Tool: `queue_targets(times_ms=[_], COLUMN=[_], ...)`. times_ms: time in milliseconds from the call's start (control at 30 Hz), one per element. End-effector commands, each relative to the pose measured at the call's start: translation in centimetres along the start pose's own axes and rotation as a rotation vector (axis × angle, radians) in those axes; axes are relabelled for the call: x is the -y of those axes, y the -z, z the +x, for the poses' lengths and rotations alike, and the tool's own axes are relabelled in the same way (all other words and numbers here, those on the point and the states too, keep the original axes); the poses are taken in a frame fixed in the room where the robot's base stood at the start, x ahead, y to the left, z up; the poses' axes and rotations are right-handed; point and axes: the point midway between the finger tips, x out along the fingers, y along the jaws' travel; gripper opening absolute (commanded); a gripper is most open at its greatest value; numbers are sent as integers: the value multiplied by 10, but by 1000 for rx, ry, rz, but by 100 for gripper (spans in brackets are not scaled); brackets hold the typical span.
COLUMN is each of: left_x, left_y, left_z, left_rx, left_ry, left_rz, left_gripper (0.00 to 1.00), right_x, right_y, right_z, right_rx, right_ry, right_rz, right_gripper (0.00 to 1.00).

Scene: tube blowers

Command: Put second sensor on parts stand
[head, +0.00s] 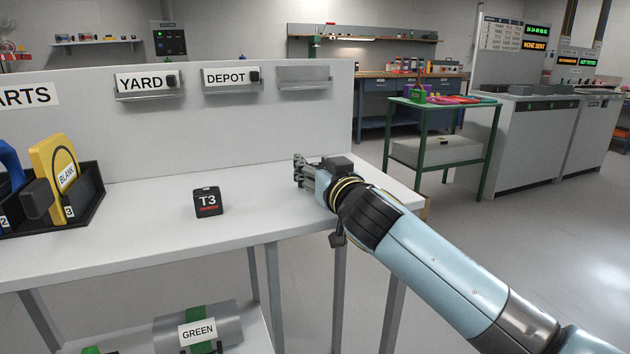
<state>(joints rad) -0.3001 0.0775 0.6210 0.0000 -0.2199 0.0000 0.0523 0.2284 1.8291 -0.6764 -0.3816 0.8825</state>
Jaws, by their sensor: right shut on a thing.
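The parts stand is a white bench (140,245) with an upright back panel whose sign (25,96) reads "ARTS", cut off by the picture's left edge. A black cube (207,202) marked T3 with a red stripe sits on the bench top. My right gripper (303,172) is over the bench's right end, right of the cube and apart from it. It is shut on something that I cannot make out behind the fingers. No thing here is plainly labelled as a sensor. My left gripper is not in view.
A black tray (95,200) at left holds a yellow piece (58,170) marked BLANK and a blue one. Panel holders are labelled YARD (140,83) and DEPOT (226,78); a third holder (304,78) looks empty. A green-framed table (440,104) stands behind at right.

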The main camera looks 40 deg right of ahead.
Motion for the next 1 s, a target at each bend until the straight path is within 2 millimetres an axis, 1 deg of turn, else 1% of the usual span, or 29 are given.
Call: queue_targets(times_ms=[33, 100, 333, 367, 500, 533, 833, 933, 1000], left_x=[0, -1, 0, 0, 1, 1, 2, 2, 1], left_y=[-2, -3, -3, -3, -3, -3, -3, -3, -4], left_z=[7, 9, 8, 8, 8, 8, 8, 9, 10], left_rx=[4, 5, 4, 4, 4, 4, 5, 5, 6], left_ry=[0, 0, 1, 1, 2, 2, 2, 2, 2], left_rz=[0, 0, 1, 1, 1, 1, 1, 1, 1], left_gripper=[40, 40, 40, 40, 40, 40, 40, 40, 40], right_x=[0, 0, 0, 0, 0, 0, 0, 0, 0], right_y=[-13, -18, -18, -18, -18, -18, -18, -19, -19], right_z=[0, 0, 0, 0, 0, 0, -3, -14, -27], right_rx=[3, 1, 0, 0, 0, 0, 0, 1, 2], right_ry=[0, 1, 1, 0, 0, 1, 1, 1, 1], right_rz=[-2, 0, 0, 0, 0, 0, 0, 1, 1], right_gripper=[10, 10, 10, 45, 63, 65, 65, 65, 65])
